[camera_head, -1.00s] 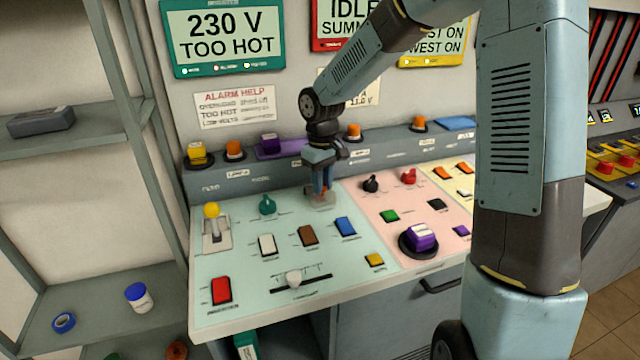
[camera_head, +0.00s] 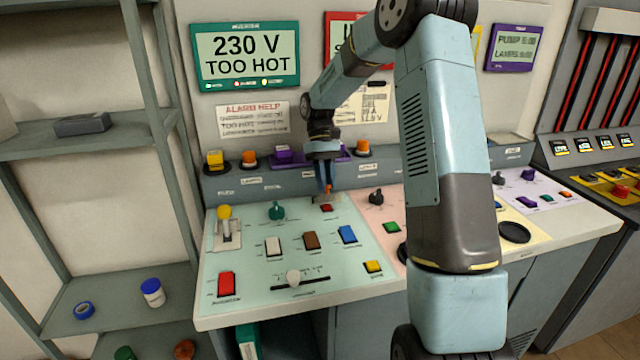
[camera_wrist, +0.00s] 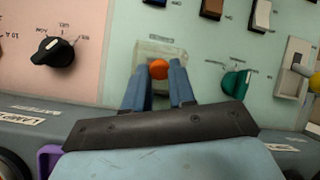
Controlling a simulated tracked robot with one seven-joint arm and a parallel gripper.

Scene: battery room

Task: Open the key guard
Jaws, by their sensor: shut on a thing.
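The key guard (camera_wrist: 160,49) is a small clear cover on the pale green part of the console, with an orange knob (camera_wrist: 158,69). My gripper (camera_wrist: 159,72) is shut on this knob, one blue finger on each side of it. In the head view my gripper (camera_head: 325,186) points down at the back of the green panel, and the orange knob shows at its fingertips. A small red part (camera_head: 326,208) shows just in front of the fingers. I cannot tell how far the guard is tilted.
A teal knob (camera_head: 277,211) and a yellow-topped lever (camera_head: 225,222) stand left of the gripper. A black knob (camera_head: 376,196) is to the right. Orange and purple lamps line the ledge behind.

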